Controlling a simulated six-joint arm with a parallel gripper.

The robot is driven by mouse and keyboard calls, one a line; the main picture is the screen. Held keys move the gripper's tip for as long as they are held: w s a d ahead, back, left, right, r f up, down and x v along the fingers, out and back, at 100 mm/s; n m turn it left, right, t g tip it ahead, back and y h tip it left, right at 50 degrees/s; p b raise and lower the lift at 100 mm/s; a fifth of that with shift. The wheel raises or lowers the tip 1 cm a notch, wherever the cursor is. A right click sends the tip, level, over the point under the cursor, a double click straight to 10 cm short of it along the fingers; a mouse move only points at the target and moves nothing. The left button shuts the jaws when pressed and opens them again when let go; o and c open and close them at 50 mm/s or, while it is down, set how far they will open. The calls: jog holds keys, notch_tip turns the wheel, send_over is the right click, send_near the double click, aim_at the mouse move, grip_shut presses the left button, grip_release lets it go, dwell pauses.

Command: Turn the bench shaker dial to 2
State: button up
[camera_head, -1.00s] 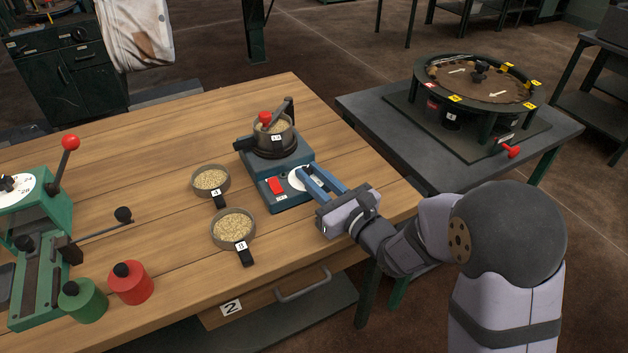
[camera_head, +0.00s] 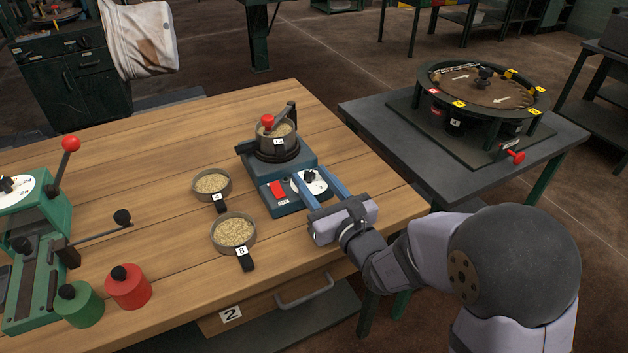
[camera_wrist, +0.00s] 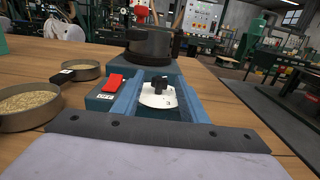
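The bench shaker (camera_head: 277,166) is a blue-grey unit on the wooden bench, with a sieve pan (camera_head: 276,136) labelled 1 seated on top. Its white dial (camera_head: 312,182) with a black knob (camera_head: 309,176) is on the right of its front, beside a red switch (camera_head: 277,189). My gripper (camera_head: 315,184) is open, with its blue fingers apart on either side of the dial. In the wrist view the black knob (camera_wrist: 158,83) stands upright between the fingers, and I see no contact.
A green press (camera_head: 38,240) with red and green canisters stands at the left. A round turntable (camera_head: 481,88) stands on the grey table at the right.

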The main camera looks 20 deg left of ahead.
jog(key=shift+d, duration=0.1)
jog(key=v, duration=0.5)
jog(key=shift+s+f+b, duration=0.1)
jog(key=shift+b, duration=0.3)
jog(key=shift+s+d+b, duration=0.15)
jog(key=shift+d+b, duration=0.1)
jog(key=shift+b, duration=0.9)
jog(key=shift+s+d+b, duration=0.5)
jog(key=shift+s+b, duration=0.05)
jog(key=shift+b, duration=0.6)
